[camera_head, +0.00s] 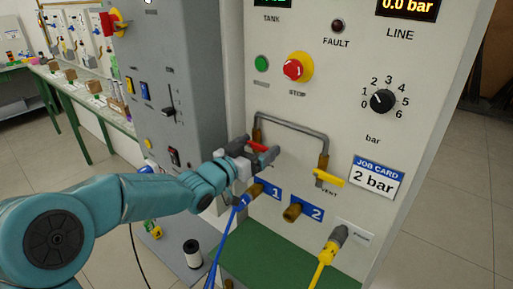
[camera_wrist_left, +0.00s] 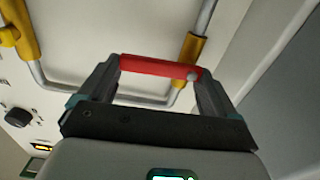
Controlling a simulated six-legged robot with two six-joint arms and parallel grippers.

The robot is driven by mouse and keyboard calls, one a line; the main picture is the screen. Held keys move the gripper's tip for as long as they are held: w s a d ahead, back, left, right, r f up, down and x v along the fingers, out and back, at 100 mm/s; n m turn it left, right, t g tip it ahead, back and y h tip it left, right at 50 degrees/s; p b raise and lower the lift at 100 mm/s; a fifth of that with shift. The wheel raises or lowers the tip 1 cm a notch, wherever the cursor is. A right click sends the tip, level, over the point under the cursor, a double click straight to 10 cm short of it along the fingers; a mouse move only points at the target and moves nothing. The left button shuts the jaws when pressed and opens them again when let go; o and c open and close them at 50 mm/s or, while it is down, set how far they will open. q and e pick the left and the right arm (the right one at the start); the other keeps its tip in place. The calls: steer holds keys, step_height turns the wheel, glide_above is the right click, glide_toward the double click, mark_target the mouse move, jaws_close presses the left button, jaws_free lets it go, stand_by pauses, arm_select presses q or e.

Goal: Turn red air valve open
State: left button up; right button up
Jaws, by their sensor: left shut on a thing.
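The red air valve handle (camera_head: 263,148) sits on the left leg of a grey pipe on the panel, lying across the pipe. In the left wrist view the red handle (camera_wrist_left: 150,66) runs between my two fingers, with a brass fitting (camera_wrist_left: 192,48) behind its right end. My left gripper (camera_head: 256,150) is shut on this handle, one finger at each end. The fingers and wrist hide part of the valve body in the head view. My right gripper is not in view.
A yellow vent handle (camera_head: 328,178) is on the pipe's right leg. Below are brass ports 1 and 2, a blue hose (camera_head: 228,228) and a yellow hose (camera_head: 323,262). A red stop button (camera_head: 293,69), a dial (camera_head: 382,101) and a "2 bar" job card (camera_head: 376,180) share the panel.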

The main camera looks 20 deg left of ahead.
arm_select(q)
steer(key=n, duration=0.1)
steer(key=r+n+p, duration=0.1)
steer(key=n, duration=0.1)
steer(key=n+p, duration=0.1)
steer(key=shift+w+a+r+n, duration=0.1)
steer(key=shift+a+r+n, duration=0.05)
steer(key=shift+a+n, duration=0.15)
steer(key=n, duration=0.1)
steer(key=n+p, duration=0.1)
steer(key=n, duration=0.1)
steer(key=a+r+n+p, duration=0.1)
steer(key=shift+w, duration=0.2)
steer(key=n+p, duration=0.1)
steer(key=n, duration=0.1)
steer(key=a+n+p, duration=0.1)
steer(key=n+p, duration=0.1)
steer(key=n, duration=0.1)
steer(key=shift+w+a+r+n+p, duration=0.1)
steer(key=shift+w+a+n+p, duration=0.1)
steer(key=shift+w+n+p, duration=0.1)
steer(key=shift+a+f+n+p, duration=0.1)
steer(key=shift+a+n+p, duration=0.1)
steer(key=shift+n+p, duration=0.4)
steer(key=shift+a+f+n+p, duration=0.1)
steer(key=shift+a+n+p, duration=0.05)
steer(key=shift+n, duration=0.75)
steer(key=shift+w, duration=0.1)
